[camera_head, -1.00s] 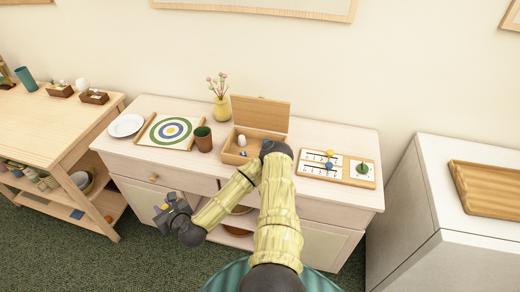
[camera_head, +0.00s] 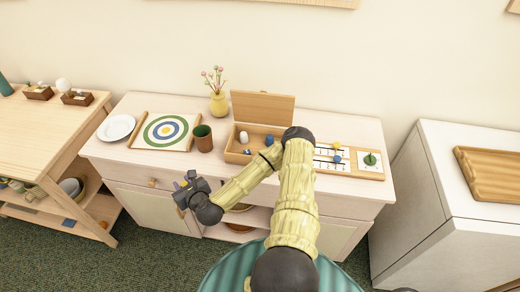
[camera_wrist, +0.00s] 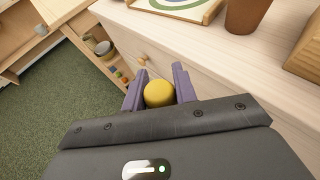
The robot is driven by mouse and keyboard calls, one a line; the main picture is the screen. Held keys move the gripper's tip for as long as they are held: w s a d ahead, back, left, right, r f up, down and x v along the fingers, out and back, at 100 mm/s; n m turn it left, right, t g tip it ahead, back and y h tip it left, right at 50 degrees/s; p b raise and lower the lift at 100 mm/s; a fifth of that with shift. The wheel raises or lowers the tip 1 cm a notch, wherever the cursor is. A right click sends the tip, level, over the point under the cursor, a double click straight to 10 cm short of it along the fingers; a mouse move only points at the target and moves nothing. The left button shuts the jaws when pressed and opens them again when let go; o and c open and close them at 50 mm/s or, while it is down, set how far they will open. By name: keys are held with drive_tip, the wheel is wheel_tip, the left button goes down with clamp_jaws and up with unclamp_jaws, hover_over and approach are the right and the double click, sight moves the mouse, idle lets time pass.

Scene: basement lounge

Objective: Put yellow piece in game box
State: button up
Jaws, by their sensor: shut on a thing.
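My gripper (camera_head: 184,184) is in front of the cabinet's front face, below its top and left of the game box. In the wrist view its purple fingers (camera_wrist: 158,90) are shut on a rounded yellow piece (camera_wrist: 159,94).
A yellow vase (camera_head: 219,103) stands behind. A scoring board (camera_head: 365,172) with yellow, blue and green pieces lies to the right. A wooden table (camera_head: 45,125) is at left.

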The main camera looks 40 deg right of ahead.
drive_tip(key=w+d, duration=0.1)
drive_tip(key=d, duration=0.2)
drive_tip(key=w+d+r+b, duration=0.1)
drive_tip(key=w+d, duration=0.1)
drive_tip(key=d, duration=0.1)
drive_tip(key=w+d+r+b, duration=0.1)
drive_tip(key=w+d, duration=0.1)
drive_tip(key=d, duration=0.1)
drive_tip(key=shift+d+r, duration=0.25)
drive_tip(key=d+r+b, duration=0.2)
drive_tip(key=d, duration=0.3)
wheel_tip(320, 180, up, 6)
drive_tip(key=h+b, duration=0.1)
drive_tip(key=b, duration=0.2)
hover_over(257, 146)
drive_tip(key=shift+a+f+m, duration=0.1)
drive_tip(key=shift+f+m, duration=0.1)
drive_tip(key=shift+m, duration=0.2)
drive_tip(key=shift+f+p, duration=0.35)
drive_tip(key=shift+f, duration=2.8)
drive_tip(key=shift+f, duration=1.9)
